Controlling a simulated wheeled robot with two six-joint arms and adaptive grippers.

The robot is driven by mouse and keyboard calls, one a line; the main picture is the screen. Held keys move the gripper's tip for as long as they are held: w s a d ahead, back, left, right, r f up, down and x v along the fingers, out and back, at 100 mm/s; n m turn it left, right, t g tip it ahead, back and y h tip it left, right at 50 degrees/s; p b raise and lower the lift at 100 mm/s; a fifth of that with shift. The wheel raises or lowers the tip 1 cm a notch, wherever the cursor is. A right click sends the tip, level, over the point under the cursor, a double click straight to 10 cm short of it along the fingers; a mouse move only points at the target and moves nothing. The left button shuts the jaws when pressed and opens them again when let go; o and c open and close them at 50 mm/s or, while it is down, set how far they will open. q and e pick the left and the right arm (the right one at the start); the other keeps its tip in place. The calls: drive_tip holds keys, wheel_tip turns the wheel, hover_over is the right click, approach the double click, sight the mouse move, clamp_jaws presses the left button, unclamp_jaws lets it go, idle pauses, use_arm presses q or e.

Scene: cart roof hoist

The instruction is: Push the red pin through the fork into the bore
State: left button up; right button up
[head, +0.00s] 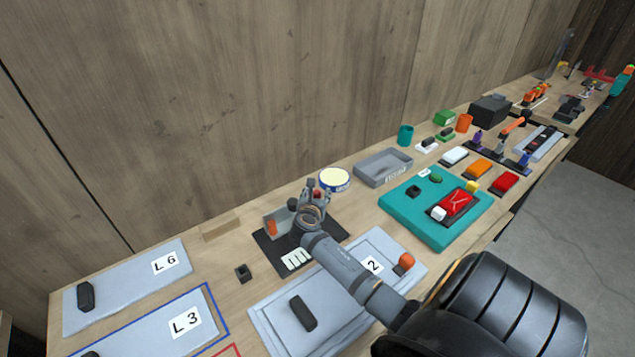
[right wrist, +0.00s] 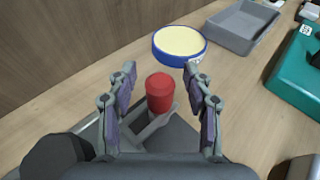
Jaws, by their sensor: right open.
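The red pin (right wrist: 160,92) stands between the two fingers of my right gripper (right wrist: 158,76) in the right wrist view. The fingers are open, with a gap on each side of the pin. Below the pin is a grey part (right wrist: 152,132) that may be the fork; the bore cannot be made out. In the head view my right gripper (head: 313,188) is over the far side of a black base plate (head: 330,232) and hides most of the pin and fixture. My left gripper is not in view.
A blue tub with a cream top (head: 335,179) stands just behind the gripper. A grey tray (head: 384,168) and a teal board (head: 425,224) lie to the right. Grey panels (head: 390,250) lie in front and to the left. A wooden wall closes the back.

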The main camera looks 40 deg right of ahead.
wheel_tip(320, 180, up, 8)
drive_tip(key=shift+s+r, duration=0.1)
